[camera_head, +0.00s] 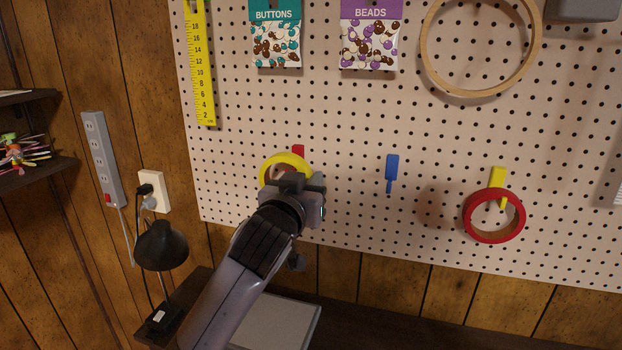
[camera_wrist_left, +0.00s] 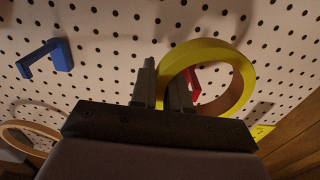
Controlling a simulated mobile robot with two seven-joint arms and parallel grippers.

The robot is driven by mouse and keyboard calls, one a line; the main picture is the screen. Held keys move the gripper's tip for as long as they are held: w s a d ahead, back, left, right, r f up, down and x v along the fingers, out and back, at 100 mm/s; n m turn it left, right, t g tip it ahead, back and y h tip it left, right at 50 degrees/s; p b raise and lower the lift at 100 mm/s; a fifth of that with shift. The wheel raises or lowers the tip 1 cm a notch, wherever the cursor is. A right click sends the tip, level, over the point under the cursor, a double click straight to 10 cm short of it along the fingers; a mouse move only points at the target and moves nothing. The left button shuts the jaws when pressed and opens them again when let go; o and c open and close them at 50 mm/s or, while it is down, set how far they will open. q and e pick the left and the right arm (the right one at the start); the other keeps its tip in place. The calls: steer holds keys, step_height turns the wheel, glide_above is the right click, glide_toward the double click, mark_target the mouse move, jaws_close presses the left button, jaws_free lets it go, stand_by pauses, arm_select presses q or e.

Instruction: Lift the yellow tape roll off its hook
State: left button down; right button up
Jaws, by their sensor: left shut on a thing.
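The yellow tape roll (camera_head: 268,168) is at the red hook (camera_head: 298,150) on the pegboard. In the left wrist view the roll (camera_wrist_left: 243,75) is a wide yellow ring, and the red hook (camera_wrist_left: 196,76) shows inside its opening. My left gripper (camera_head: 302,183) is shut on the roll's rim, one finger inside the ring and one outside; the fingers (camera_wrist_left: 162,88) also show in the left wrist view. The gripper hides the roll's lower right part in the head view. I cannot tell whether the roll rests on the hook. My right gripper is not in view.
An empty blue hook (camera_head: 391,172) is to the right. A red tape roll (camera_head: 466,217) hangs on a yellow hook (camera_head: 498,177) farther right. A yellow ruler (camera_head: 200,70) and a wooden hoop (camera_head: 428,60) hang higher. A black lamp (camera_head: 161,246) stands lower left.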

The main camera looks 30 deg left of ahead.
arm_select(q)
steer(key=v, duration=0.7)
stand_by(0.9)
steer(key=shift+f, duration=0.1)
